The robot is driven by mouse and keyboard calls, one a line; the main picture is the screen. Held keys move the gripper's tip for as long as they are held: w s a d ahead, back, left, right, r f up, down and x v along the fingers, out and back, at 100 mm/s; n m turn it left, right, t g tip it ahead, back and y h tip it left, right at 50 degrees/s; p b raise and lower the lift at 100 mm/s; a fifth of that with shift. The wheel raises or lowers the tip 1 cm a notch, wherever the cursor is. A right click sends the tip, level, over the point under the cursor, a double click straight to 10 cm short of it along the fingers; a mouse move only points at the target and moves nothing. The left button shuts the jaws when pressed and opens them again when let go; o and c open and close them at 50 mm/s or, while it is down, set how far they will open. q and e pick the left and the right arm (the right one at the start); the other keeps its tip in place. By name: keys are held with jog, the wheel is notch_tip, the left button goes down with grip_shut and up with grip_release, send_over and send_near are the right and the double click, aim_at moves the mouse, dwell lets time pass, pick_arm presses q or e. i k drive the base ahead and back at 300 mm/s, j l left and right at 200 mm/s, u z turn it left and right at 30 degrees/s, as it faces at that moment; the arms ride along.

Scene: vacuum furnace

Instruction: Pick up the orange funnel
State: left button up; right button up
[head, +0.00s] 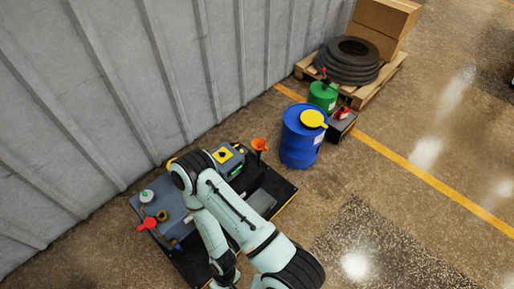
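The orange funnel (259,144) is small in the head view, at the upper right end of the grey pump unit (172,205). Its wide mouth faces up, and its lower part is hard to make out. My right arm comes in from the bottom and bends over the pump unit, hiding part of it. The dark end of this arm, with my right gripper (226,277), is at the bottom edge, well below the funnel and apart from it. Its fingers are too unclear to judge. My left gripper is not in view.
A blue drum (298,145) with a yellow lid stands right of the funnel. Behind it are a green drum (323,96) and a pallet (382,78) with tyres and boxes. A corrugated wall (130,90) runs along the left. The floor at right is clear.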

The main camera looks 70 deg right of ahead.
aim_at(258, 143)
jog(key=z, duration=2.45)
jog(key=u, duration=1.45)
jog(key=z, duration=1.45)
jog(key=i+l+u, duration=0.1)
jog(key=l, duration=0.6)
jog(key=i+l+u, duration=0.1)
jog(key=l, duration=0.55)
